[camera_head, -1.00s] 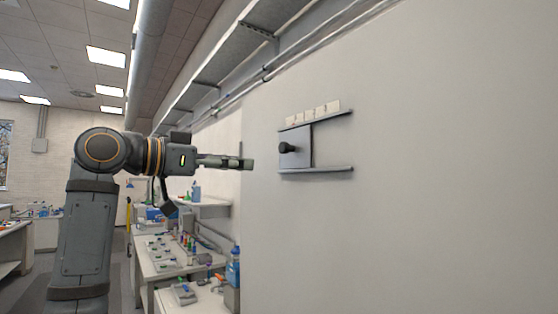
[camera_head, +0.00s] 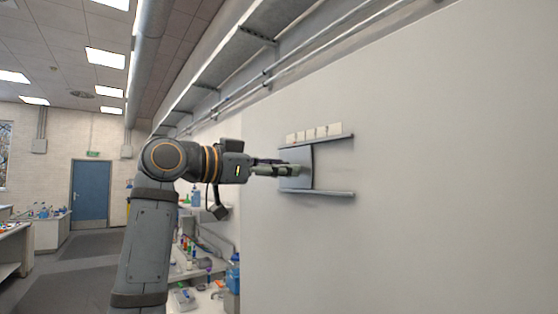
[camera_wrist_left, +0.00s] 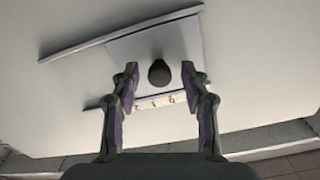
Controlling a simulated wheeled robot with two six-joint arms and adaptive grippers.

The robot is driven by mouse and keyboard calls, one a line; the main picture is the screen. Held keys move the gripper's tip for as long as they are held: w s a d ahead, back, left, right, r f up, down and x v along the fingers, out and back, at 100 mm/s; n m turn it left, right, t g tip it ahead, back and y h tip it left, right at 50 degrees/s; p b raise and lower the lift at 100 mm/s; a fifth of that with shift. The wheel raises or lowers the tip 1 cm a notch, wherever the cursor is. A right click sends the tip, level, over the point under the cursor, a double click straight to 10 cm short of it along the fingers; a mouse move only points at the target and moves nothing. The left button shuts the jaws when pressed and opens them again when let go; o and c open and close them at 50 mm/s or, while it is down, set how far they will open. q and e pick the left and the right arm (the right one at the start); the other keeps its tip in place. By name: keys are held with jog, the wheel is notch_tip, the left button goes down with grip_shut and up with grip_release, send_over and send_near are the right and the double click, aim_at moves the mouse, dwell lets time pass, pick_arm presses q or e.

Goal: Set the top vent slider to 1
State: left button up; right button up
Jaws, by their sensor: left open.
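The top vent slider is a grey plate (camera_head: 297,181) at the left end of two horizontal rails on a pale wall panel. Its dark round knob (camera_wrist_left: 158,73) shows in the left wrist view; in the head view my gripper hides it. My right gripper is not in view.
The lower rail (camera_head: 322,193) and upper rail (camera_head: 330,143) stick out from the wall panel (camera_head: 440,200). The panel to the right of them is bare. A metal shelf and pipes (camera_head: 290,60) run above. Lab benches with bottles stand behind my left arm.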

pick_arm(q)
jog(key=shift+c, duration=0.2)
grip_shut()
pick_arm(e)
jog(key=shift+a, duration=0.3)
